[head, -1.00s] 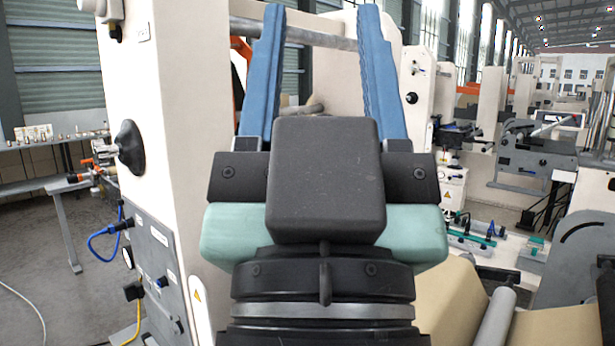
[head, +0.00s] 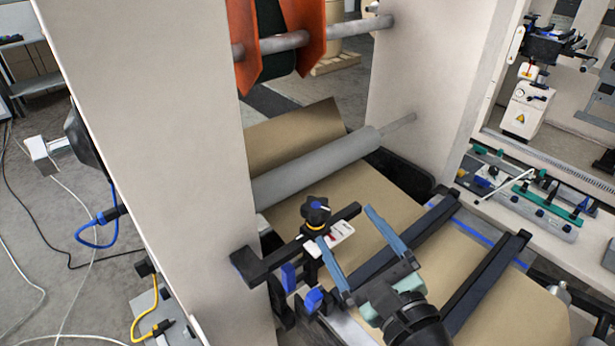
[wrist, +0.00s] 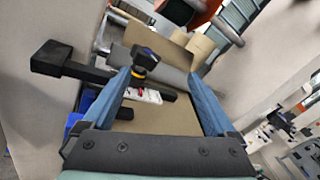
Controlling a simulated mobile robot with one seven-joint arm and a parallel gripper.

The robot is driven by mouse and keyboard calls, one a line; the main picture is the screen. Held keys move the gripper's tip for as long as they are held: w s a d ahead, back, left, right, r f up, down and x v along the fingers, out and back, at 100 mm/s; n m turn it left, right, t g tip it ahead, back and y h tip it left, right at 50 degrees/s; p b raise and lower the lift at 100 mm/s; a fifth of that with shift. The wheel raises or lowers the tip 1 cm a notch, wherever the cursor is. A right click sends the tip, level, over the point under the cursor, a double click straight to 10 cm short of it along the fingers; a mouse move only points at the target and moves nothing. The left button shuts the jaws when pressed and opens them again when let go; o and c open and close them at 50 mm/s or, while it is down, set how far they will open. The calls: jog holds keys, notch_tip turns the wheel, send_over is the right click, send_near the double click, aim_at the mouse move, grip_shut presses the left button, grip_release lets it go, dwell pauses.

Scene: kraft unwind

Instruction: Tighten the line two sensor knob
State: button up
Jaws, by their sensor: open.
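A black lobed knob (head: 315,210) with a blue mark on top and a yellow ring below it stands on a dark bar over the brown paper web. A white label plate (head: 328,241) with red marks sits beside it. My gripper (head: 345,222) is open and empty, its two blue fingers pointing toward the bar just right of the knob. In the wrist view the knob (wrist: 145,60) shows close to the left finger, between the finger tips or just beyond them; I cannot tell the depth. No contact is visible.
A cream machine frame (head: 180,130) stands left of the knob. A grey roller (head: 315,165) crosses behind it. Blue clamp parts (head: 289,277) and dark rails (head: 490,280) lie close by. A teal-edged tool rack (head: 540,205) is at the right.

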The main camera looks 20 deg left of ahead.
aim_at(316, 210)
jog(key=w+a+f+m+y+p, duration=0.1)
jog(key=w+a+m+p, duration=0.3)
jog(key=w+a, duration=0.3)
jog(key=shift+w+a+f, duration=0.15)
jog(key=shift+a+f, duration=0.2)
jog(key=shift+a, duration=0.75)
jog(key=c, duration=1.4)
